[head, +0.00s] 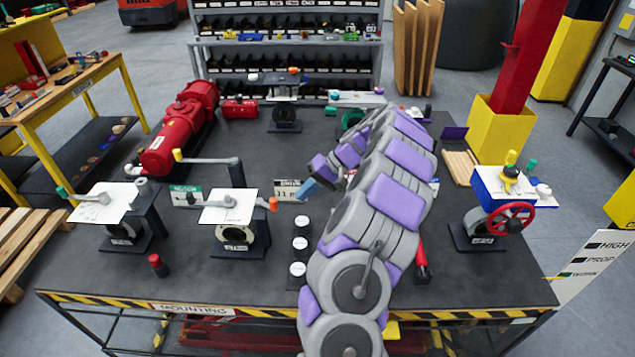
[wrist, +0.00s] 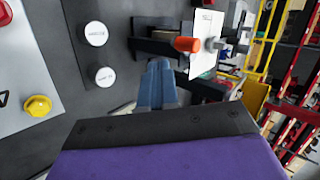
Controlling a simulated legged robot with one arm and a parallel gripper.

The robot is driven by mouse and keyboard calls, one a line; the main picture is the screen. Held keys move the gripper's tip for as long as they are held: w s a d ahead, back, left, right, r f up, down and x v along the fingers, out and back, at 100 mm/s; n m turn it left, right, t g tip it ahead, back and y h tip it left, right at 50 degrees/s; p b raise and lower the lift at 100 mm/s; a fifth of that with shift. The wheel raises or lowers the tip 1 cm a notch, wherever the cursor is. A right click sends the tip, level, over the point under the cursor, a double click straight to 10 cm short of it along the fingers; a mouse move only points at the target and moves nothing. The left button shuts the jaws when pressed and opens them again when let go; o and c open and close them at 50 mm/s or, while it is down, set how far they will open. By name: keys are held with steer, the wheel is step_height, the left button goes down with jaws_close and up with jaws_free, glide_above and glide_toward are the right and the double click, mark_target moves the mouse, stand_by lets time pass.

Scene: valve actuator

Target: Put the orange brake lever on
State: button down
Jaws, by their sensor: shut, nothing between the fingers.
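The orange brake lever shows as an orange handle end (head: 273,203) on a grey arm that lies over the white plate (head: 215,212) of a dark stand left of centre. In the wrist view its orange handle (wrist: 186,45) points left from a grey hub beside the white plate. My gripper (head: 305,189) has blue fingers, shut and empty, and is right of the orange handle, apart from it. In the wrist view the shut fingers (wrist: 161,78) are just below and left of the handle. The exact gap in depth is hard to tell.
A yellow-tipped lever (head: 205,160) stands behind the plate. Black posts with white caps (head: 301,244) stand right of the stand. A green-tipped lever (head: 85,197) is on a stand at left, and a red handwheel (head: 508,218) at right. The bench front centre-left is mostly clear.

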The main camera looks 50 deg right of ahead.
steer(key=shift+w+a+f, duration=0.25)
steer(key=shift+w+a, duration=0.45)
steer(key=shift+a, duration=0.3)
steer(key=shift+w+a+f, duration=0.2)
steer(key=shift+w+a, duration=0.5)
steer(key=shift+a, duration=0.3)
steer(key=shift+s+a+m, duration=0.1)
steer(key=shift+a+m, duration=0.05)
steer(key=shift+m, duration=0.15)
